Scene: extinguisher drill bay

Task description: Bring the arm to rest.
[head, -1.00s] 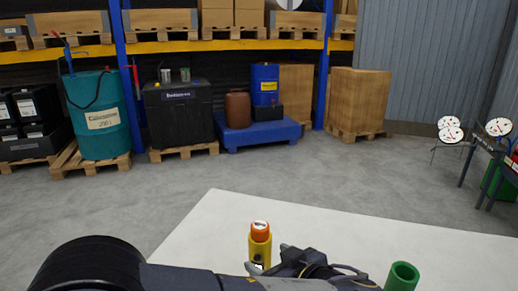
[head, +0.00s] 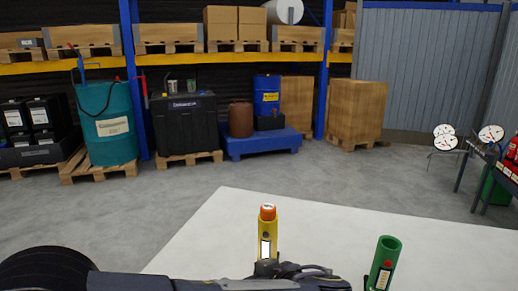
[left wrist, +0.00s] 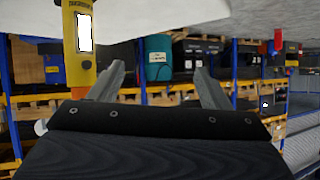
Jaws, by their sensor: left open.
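A yellow cylinder with an orange cap (head: 267,232) and a white label stands upright on the white tabletop (head: 225,225). It also shows upside down at the upper left of the left wrist view (left wrist: 80,40). My left arm crosses the bottom of the head view from the left. My left gripper (head: 310,275) is in front of the yellow cylinder, its fingertips not clear there. In the left wrist view the two gripper fingers (left wrist: 158,72) are spread, with nothing held between them. My right gripper is not in view.
A green open-topped tube (head: 384,262) stands on the table, right of my left gripper. Beyond open grey floor are a teal drum (head: 107,125), a black tank (head: 185,123), a blue platform (head: 260,142), wooden crates (head: 355,110) and, at right, gauges (head: 490,133).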

